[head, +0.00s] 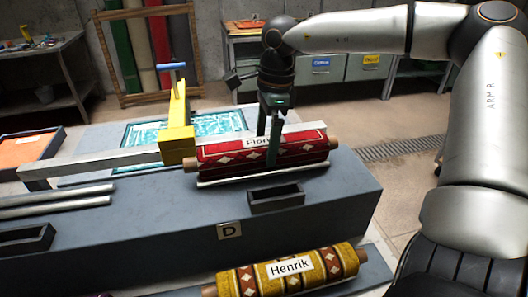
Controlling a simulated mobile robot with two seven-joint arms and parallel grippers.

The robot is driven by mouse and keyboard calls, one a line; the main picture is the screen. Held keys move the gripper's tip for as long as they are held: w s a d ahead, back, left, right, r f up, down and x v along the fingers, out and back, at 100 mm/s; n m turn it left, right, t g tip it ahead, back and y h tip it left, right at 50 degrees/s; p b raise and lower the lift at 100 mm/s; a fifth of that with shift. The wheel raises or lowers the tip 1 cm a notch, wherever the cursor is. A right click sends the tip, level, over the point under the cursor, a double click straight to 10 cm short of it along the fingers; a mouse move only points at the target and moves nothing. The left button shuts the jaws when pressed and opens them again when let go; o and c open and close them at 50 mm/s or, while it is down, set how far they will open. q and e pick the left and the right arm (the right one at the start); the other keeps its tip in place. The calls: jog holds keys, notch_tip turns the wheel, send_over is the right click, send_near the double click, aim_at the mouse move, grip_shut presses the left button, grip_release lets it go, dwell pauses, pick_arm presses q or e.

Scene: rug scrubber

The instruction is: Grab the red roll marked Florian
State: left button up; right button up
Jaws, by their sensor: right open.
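The red roll (225,160) with white diamond patterns lies on the grey block, its wooden core ends showing at both sides. Its white label reads "Flo" or similar; the rest is hidden by my right gripper. My right gripper (270,138) points down over the middle of the roll, open. One greenish finger passes in front of the roll's near side; the other finger is mostly hidden, and whether either touches the roll is unclear. My left gripper is out of view.
A yellow clamp (178,132) on a grey beam (95,163) stands just left of the roll. A light rail (262,174) and an empty dark tray (277,197) lie in front. A yellow roll marked Henrik (250,277) lies nearer, below the "D" plate.

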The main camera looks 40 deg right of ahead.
jog(key=shift+w+a+f, duration=0.15)
jog(key=shift+f, duration=1.25)
jog(key=shift+c, duration=0.4)
jog(key=shift+r, duration=0.1)
grip_shut()
